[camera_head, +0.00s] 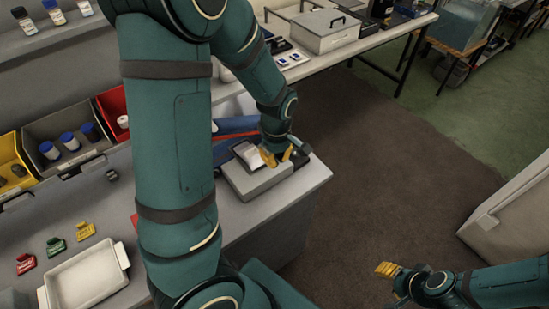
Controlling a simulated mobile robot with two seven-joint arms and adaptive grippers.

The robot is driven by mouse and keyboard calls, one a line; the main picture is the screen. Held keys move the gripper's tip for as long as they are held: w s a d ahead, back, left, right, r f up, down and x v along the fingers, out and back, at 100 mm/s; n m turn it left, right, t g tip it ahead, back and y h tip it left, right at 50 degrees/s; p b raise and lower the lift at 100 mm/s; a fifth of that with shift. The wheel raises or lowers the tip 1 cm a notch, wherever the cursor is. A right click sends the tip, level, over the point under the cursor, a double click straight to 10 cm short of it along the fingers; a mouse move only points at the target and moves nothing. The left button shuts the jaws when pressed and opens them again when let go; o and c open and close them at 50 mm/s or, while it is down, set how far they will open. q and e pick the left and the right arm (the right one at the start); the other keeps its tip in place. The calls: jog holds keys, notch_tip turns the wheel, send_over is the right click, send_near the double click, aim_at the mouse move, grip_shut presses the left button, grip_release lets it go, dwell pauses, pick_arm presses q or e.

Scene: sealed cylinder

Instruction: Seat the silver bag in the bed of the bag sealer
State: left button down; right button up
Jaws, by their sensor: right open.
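The bag sealer (262,184) is a grey box-shaped device near the right end of the bench. The silver bag (247,151) shows as a small pale, shiny patch at the sealer's top left. Whether it lies in the bed or is tilted above it is unclear. My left gripper (278,156), with yellow fingertips, reaches down over the sealer, just right of the bag. Whether its fingers grip the bag's edge cannot be made out. My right gripper (386,270) is open and empty over the floor at the lower right, away from the bench.
A white tray (124,255) and red, green and yellow clips (56,246) lie on the bench at left. Bins (32,130) with capped bottles stand behind them. A blue object (226,146) is behind the sealer. My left arm hides the bench middle.

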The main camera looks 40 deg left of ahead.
aim_at(264, 169)
pick_arm(q)
notch_tip(264, 169, down, 10)
jog(key=shift+s+r+b, duration=0.15)
jog(key=shift+b, duration=0.7)
jog(key=a, duration=0.1)
jog(key=w+a, duration=0.1)
jog(key=shift+a, duration=0.4)
jog(key=shift+w+a, duration=0.1)
jog(key=shift+a, duration=0.45)
jog(key=shift+w+a, duration=0.2)
jog(key=shift+a, duration=0.7)
jog(key=shift+r, duration=0.1)
